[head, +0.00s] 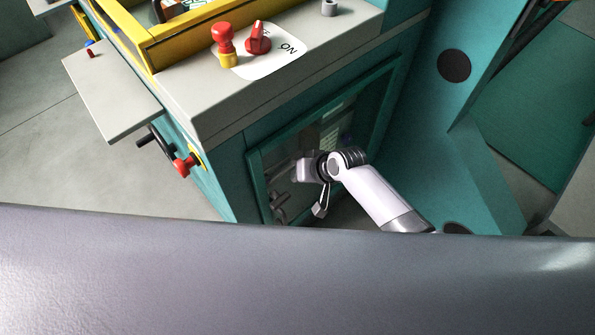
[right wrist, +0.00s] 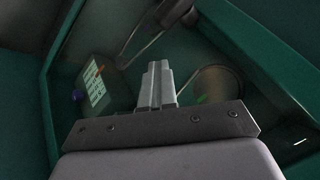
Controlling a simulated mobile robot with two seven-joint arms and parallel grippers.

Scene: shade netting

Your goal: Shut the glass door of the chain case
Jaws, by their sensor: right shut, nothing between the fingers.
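The chain case door is a teal frame (head: 325,108) with a dark glass pane, low on the front of the teal machine. How far it stands open is hard to tell from here. My right gripper (head: 306,170) is in front of the pane in the head view, with its arm coming from the lower right. In the right wrist view the fingers (right wrist: 158,84) are together and empty, pointing toward the case interior, with teal frame edges (right wrist: 268,62) on both sides. Whether they touch the door cannot be told. My left gripper is out of view.
The machine's grey top (head: 205,105) carries a red knob (head: 222,38) and a red rotary switch (head: 258,38). A teal panel (head: 480,185) stands right. A pale label (right wrist: 95,90) shows inside the case.

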